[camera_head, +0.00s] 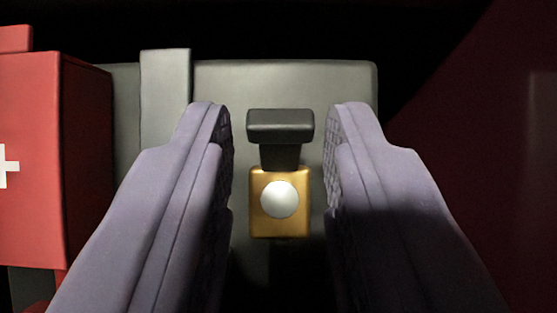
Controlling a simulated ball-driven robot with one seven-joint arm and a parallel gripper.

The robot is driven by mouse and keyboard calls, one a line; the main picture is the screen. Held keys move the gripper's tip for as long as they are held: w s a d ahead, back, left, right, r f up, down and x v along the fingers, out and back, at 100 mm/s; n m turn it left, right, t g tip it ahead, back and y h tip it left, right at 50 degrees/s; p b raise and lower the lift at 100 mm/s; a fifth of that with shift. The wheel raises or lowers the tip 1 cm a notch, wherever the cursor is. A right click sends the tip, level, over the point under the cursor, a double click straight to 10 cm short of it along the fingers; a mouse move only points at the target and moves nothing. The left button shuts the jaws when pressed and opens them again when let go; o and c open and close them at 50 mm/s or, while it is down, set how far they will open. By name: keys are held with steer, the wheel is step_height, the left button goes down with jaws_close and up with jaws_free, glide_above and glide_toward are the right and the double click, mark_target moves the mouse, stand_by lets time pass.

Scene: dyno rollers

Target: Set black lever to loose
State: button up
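The black lever (280,127) is a T-shaped handle with a wide bar on top and a narrower stem below. It stands up from a small golden block (258,229) with a white round knob or cap (279,199) on its front. My gripper (280,120) is open, with one purple-grey finger on each side of the lever. Gaps show between the lever's bar and both fingers, so nothing is held. No loose or tight marking is visible.
A grey panel (345,85) lies behind the lever, with an upright grey strip (166,85) at its left. A red box with a white cross (35,220) stands close by on the left. A dark red surface (490,150) is on the right.

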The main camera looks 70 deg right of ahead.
mark_target(275, 170)
steer(key=shift+o, duration=1.1)
steer(key=shift+r, duration=0.1)
step_height(275, 170, up, 4)
steer(key=p, duration=0.2)
steer(key=shift+s+p, duration=0.1)
steer(key=shift+p, duration=0.3)
steer(key=s+a+p, duration=0.2)
steer(key=s, duration=0.2)
steer(key=s+a+p, duration=0.1)
steer(key=s+a, duration=0.2)
steer(key=s, duration=0.2)
steer(key=s+a+r+p, duration=0.1)
steer(key=s+a+p, duration=0.1)
steer(key=s, duration=0.3)
steer(key=shift+a+p, duration=0.25)
steer(key=shift+p, duration=0.05)
steer(key=shift+f, duration=0.1)
